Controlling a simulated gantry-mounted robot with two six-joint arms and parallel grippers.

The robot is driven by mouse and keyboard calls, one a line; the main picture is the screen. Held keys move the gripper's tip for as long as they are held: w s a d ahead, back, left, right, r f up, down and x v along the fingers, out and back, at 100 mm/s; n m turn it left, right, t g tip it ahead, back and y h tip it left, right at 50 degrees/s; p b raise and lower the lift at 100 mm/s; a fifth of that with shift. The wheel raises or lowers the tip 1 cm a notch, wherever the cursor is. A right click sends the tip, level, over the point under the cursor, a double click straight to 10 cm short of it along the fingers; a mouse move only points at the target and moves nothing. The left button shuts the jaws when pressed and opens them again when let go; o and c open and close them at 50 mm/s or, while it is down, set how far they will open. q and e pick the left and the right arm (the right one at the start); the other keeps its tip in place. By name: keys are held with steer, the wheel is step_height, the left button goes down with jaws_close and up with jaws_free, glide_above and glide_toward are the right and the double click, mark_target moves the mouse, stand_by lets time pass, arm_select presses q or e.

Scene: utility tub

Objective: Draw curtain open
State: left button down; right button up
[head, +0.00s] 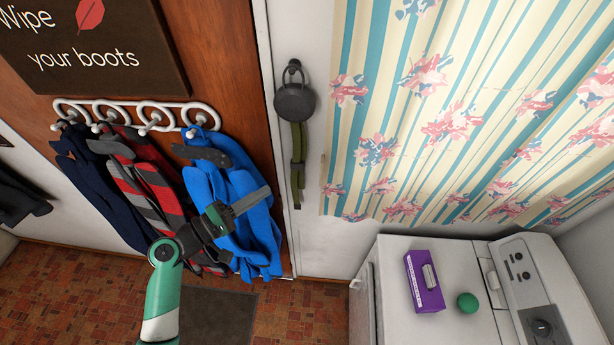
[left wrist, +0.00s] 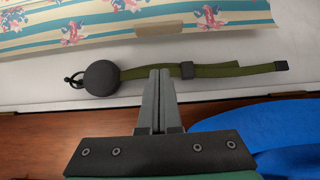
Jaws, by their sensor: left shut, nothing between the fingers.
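The curtain (head: 400,130), striped cream and teal with pink flowers, hangs spread across the upper right of the head view. Its top is out of frame and its lower edge hangs behind the washing machine. Its edge part (left wrist: 120,35) also shows at the top of the left wrist view. My left gripper (head: 266,191) is shut and empty, in front of the blue jacket and to the left of the curtain, apart from it. In the left wrist view its fingers (left wrist: 158,75) are together, pointing toward the green strap. My right gripper is in neither view.
A dark round case with a green strap (head: 294,102) hangs on the wall between door and curtain. Blue (head: 229,190), red-striped and navy clothes hang on a white rack (head: 140,115). A white washing machine (head: 393,263) carries a purple box (head: 424,282) and a green ball (head: 467,302).

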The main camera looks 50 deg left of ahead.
arm_select(q)
steer(key=w+d+b, duration=0.3)
steer(key=w+d, duration=0.1)
steer(key=w, duration=0.8)
steer(key=shift+w, duration=0.2)
